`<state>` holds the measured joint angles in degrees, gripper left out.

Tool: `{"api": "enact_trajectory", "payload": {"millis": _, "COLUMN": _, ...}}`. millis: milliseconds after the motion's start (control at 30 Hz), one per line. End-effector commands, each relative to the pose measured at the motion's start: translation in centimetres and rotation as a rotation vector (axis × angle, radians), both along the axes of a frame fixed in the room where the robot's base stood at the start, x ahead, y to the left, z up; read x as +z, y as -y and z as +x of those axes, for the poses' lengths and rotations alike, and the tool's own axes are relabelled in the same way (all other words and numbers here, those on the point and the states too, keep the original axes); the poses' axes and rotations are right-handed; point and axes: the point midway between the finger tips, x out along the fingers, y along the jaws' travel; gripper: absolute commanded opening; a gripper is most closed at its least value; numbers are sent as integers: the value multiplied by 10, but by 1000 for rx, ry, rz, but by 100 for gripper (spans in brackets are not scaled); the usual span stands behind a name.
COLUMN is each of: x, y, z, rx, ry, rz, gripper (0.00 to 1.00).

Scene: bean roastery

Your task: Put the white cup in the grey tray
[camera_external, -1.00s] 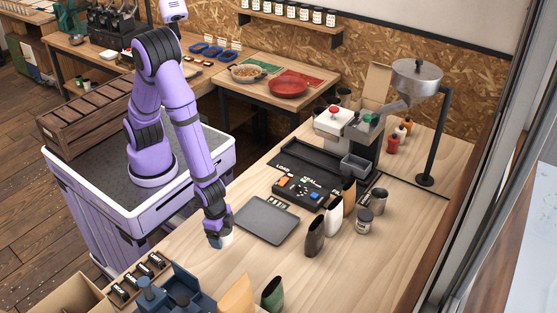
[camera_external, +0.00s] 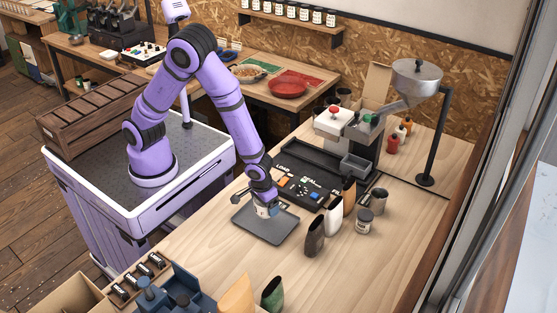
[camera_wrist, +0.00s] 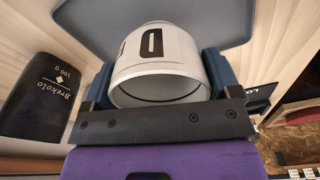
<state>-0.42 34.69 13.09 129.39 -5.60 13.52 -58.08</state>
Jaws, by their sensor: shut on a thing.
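The white cup (camera_wrist: 158,62) with a dark mark on its side fills the middle of the wrist view, between the two blue fingers of my gripper (camera_wrist: 158,82). My gripper is shut on the cup. In the external view my gripper (camera_external: 267,206) is over the grey tray (camera_external: 264,229), and only a small part of the cup shows under it. The tray's flat surface also shows behind the cup in the wrist view (camera_wrist: 90,20). I cannot tell whether the cup touches the tray.
A dark coffee bag (camera_external: 315,236) and a white bag (camera_external: 334,215) stand right of the tray. A labelled jar (camera_external: 364,221) and a metal cup (camera_external: 378,201) stand further right. A black control panel (camera_external: 304,190) lies behind the tray.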

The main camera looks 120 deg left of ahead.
Motion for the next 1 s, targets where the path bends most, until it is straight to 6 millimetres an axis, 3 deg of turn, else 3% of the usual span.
{"api": "enact_trajectory", "payload": {"millis": 367, "x": -38, "y": 0, "z": 0, "rx": -2, "ry": 0, "rz": -1, "gripper": 53}}
{"api": "enact_trajectory", "payload": {"millis": 700, "x": -41, "y": 0, "z": 0, "rx": -2, "ry": 2, "rz": 0, "gripper": 53}}
{"api": "enact_trajectory", "payload": {"millis": 733, "x": -41, "y": 0, "z": 0, "rx": -2, "ry": 2, "rz": 0, "gripper": 85}}
{"api": "enact_trajectory", "payload": {"millis": 800, "x": -41, "y": 0, "z": 0, "rx": -2, "ry": 2, "rz": 0, "gripper": 100}}
{"api": "enact_trajectory", "payload": {"millis": 1000, "x": -40, "y": 0, "z": 0, "rx": -2, "ry": 2, "rz": 0, "gripper": 100}}
